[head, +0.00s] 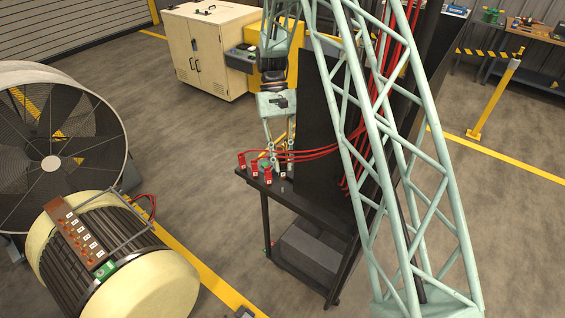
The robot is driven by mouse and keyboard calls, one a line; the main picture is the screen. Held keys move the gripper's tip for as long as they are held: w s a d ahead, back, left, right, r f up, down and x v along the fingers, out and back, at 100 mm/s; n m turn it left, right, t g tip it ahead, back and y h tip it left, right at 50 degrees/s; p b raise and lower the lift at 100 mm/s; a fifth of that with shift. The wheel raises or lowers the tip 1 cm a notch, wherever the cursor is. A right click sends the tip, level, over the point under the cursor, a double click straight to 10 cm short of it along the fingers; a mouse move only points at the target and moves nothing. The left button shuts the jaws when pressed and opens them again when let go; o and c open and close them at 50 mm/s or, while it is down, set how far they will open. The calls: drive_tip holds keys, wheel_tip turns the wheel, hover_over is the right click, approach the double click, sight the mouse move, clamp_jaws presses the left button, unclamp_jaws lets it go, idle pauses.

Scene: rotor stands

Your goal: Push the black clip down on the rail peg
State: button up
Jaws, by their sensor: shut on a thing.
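My gripper (278,163) points down over the left end of a dark stand top (315,206), its fingers close above the small parts there. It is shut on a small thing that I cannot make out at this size. Several red clips (254,169) stand along the left edge of the stand top, with red cables running right from them. I cannot pick out the black clip for certain. A brown rail (80,236) with a row of small orange pegs and white labels lies along the top of the cream-ended rotor at the lower left. A green clip (105,270) sits at its near end.
A large caged fan (52,162) stands behind the rotor (150,285). A tall dark panel (318,130) rises from the stand, close right of my gripper. A cream cabinet (207,50) stands at the back. Floor between rotor and stand is clear.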

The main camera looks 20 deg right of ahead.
sight(283, 178)
drive_tip(key=shift+f, duration=0.2)
drive_tip(key=shift+f+b, duration=1.5)
drive_tip(key=shift+f, duration=1.8)
drive_tip(key=shift+f+b, duration=0.3)
drive_tip(key=shift+f, duration=0.3)
drive_tip(key=o, duration=1)
drive_tip(key=shift+a, duration=0.1)
drive_tip(key=shift+c, duration=0.2)
drive_tip(key=shift+d, duration=0.2)
drive_tip(key=v, duration=1.2)
drive_tip(key=shift+a, duration=0.25)
